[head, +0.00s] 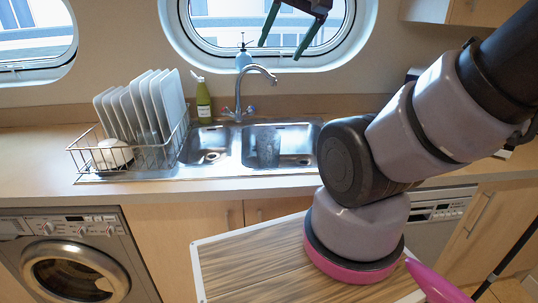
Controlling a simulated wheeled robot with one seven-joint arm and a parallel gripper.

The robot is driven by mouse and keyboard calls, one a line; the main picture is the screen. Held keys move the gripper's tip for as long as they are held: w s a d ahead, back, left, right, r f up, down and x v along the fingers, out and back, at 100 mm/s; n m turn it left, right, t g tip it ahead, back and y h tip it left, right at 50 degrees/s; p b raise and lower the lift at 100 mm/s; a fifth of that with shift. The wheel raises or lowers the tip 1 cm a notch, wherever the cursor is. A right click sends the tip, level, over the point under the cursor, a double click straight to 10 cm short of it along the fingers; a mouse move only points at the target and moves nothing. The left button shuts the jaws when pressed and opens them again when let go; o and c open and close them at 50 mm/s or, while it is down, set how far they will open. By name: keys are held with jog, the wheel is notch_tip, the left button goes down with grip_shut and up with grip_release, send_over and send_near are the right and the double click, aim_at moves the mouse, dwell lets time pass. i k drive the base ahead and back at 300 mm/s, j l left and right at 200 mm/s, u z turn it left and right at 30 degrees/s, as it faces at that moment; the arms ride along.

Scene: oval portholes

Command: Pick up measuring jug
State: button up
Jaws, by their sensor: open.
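A clear, greyish upright vessel (267,149) stands in the right-hand basin of the steel sink. It looks like the measuring jug, but its handle and markings are too small to tell. My gripper (280,52) hangs in from the top edge, in front of the middle porthole. Its two dark fingers with green edges are spread apart, with nothing between them. It appears above the vessel in the picture and clear of it. Its upper part is out of view.
The tap (240,95) rises behind the basins. A wire rack (87,158) with several white plates and a bowl (113,154) stands left. My arm hides the counter at right.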

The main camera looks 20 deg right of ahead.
aim_at(269, 153)
jog(key=z, duration=2)
jog(key=u, duration=1.6)
jog(key=i+j+z, duration=0.15)
jog(key=i+j, duration=0.2)
